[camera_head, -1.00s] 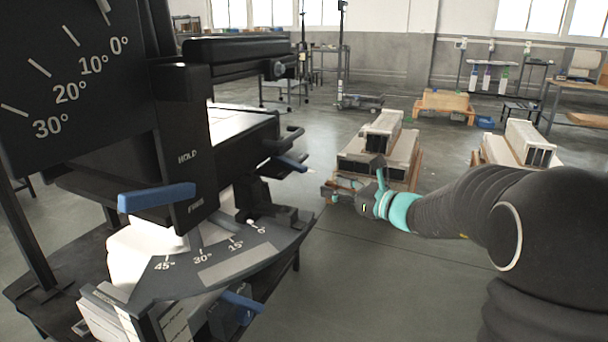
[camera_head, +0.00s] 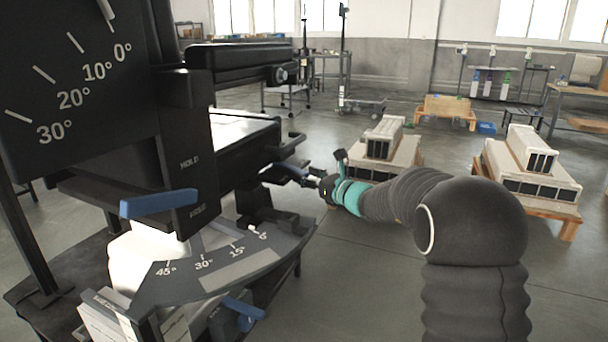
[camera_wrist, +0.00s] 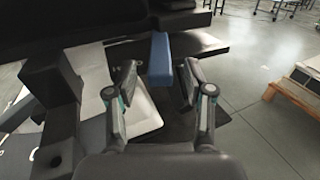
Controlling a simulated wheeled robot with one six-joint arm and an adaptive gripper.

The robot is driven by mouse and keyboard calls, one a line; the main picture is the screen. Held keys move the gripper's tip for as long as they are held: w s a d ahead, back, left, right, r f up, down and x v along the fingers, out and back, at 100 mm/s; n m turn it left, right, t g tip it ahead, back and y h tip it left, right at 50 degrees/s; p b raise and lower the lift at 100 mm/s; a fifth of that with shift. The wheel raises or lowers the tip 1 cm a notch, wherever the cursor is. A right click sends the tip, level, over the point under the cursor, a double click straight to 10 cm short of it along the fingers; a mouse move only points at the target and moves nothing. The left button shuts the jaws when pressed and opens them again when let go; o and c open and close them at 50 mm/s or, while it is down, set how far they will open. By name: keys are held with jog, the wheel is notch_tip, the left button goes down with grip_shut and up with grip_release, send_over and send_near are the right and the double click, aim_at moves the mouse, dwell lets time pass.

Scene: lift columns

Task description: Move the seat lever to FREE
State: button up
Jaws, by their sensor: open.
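A blue lever handle (camera_head: 290,168) sticks out from the right side of the black equipment, under the seat-like top. My gripper (camera_head: 312,180) is at its outer end. In the wrist view the blue handle (camera_wrist: 160,62) lies ahead, between the two open fingers of my gripper (camera_wrist: 160,84), with gaps on both sides. A second blue lever (camera_head: 158,203) sits by the black panel (camera_head: 188,150) marked HOLD above and FREE below, close to the lower word. Which of them is the seat lever, and the near handle's own marks, I cannot tell.
A black bar handle (camera_head: 290,139) juts out just above the near blue handle. A grey angle scale (camera_head: 240,262) and another blue lever (camera_head: 243,308) are lower down. Pallets with white blocks (camera_head: 385,140) stand behind my arm.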

jog(key=shift+w+a, duration=0.5)
grip_shut()
